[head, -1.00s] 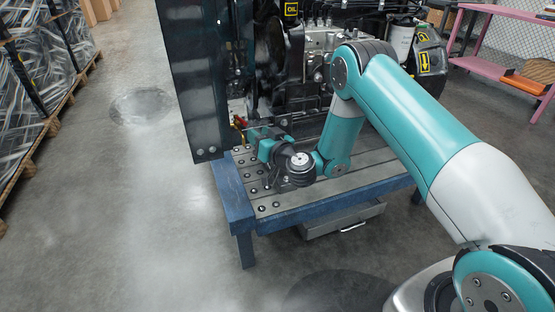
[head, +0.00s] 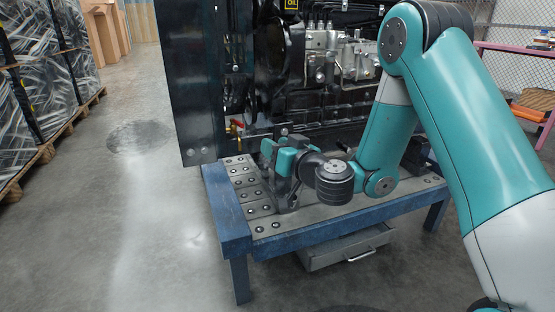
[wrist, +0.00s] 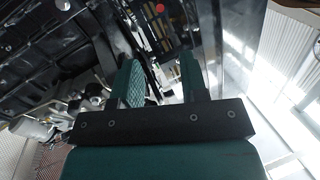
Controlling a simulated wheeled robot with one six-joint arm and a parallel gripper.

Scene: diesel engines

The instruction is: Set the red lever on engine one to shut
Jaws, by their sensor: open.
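The red lever (head: 237,123) shows in the head view as a small red piece by a brass fitting. It is low on the engine (head: 330,75), just right of the dark radiator panel. Its exact angle is too small to tell. My gripper (head: 266,141) is just right of the lever and slightly below it, over the blue bench, apart from it as far as I can see. In the wrist view my gripper (wrist: 160,72) has its two green-padded fingers spread with nothing between them. A red spot lies beyond the fingertips there; I cannot tell whether it is the lever.
The engine stands on a blue bench (head: 227,222) with a drilled metal top and a drawer (head: 345,247) below. The tall dark radiator panel (head: 190,80) stands close left of the lever. Wrapped pallets (head: 40,75) are far left. The floor between is clear.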

